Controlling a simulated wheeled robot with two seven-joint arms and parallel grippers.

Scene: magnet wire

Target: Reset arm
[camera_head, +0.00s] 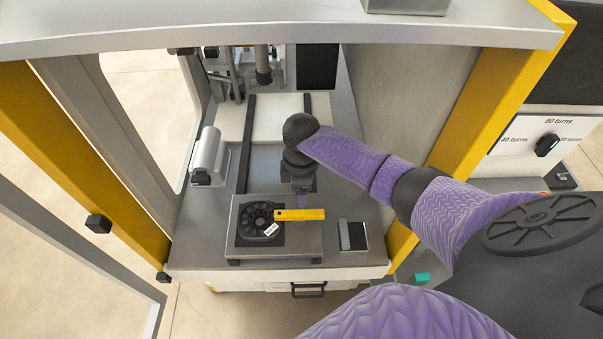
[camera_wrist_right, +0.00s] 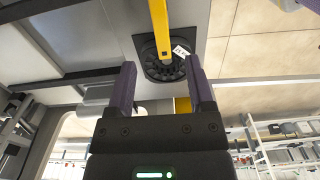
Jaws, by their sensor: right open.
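My right arm reaches in from the right in the head view, into the machine bay. Its gripper (camera_head: 303,199) points down beside a yellow bar (camera_head: 298,214). In the right wrist view the two purple fingers (camera_wrist_right: 160,63) stand apart with nothing held between them. Beyond them lie the black round part (camera_wrist_right: 165,62) with a white label and the yellow bar (camera_wrist_right: 160,22). In the head view the black round part (camera_head: 260,222) sits on a grey plate (camera_head: 300,244), left of the gripper. My left gripper is not in view.
A grey cylinder (camera_head: 207,152) lies at the bay's left. A small dark-topped block (camera_head: 353,236) is right of the plate. Yellow posts (camera_head: 497,95) and an open door frame (camera_head: 75,245) border the bay. A dial panel (camera_head: 540,142) with turn labels is at the right.

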